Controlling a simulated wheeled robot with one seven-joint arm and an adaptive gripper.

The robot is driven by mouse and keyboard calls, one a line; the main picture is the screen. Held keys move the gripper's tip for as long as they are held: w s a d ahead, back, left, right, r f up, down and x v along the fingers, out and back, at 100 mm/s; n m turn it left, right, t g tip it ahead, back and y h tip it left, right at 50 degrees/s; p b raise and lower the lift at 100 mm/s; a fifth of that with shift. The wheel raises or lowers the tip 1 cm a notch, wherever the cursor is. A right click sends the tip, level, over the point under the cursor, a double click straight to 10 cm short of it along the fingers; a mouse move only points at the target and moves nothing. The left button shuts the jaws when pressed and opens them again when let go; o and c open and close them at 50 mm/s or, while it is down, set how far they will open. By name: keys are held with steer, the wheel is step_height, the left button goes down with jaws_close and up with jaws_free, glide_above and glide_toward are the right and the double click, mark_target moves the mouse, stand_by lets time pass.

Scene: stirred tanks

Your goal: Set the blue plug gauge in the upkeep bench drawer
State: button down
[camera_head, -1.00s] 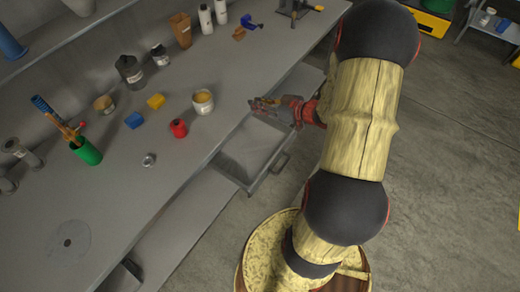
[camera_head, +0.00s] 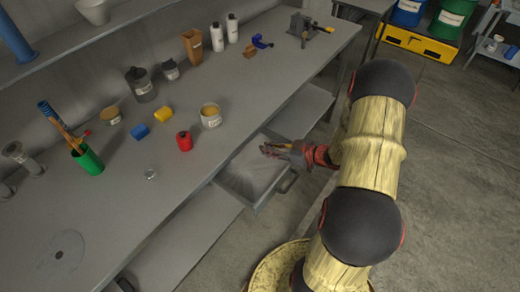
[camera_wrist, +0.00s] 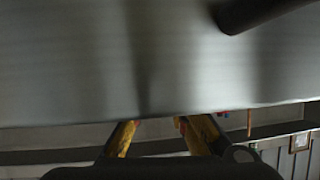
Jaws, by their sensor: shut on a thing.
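The upkeep bench drawer (camera_head: 240,187) is pulled open under the bench's front edge in the head view, and the part of its floor that shows looks bare. In the wrist view the yellow fingers (camera_wrist: 158,130) stand at the bottom, before a blurred grey surface; a dark bar crosses the top right.
A vise (camera_head: 303,24) is at the far end. Open floor lies to the right.

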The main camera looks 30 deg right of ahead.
steer(key=x, duration=0.1)
steer(key=b+x, duration=0.2)
steer(key=x, duration=0.1)
steer(key=shift+w+a+r, duration=0.15)
steer(key=shift+w+r, duration=0.05)
steer(key=shift+r, duration=0.1)
steer(key=shift+f+b, duration=0.35)
steer(key=shift+r, duration=0.15)
steer(key=shift+s, duration=0.1)
steer(key=c, duration=1.8)
jaws_free()
steer(key=shift+o, duration=0.4)
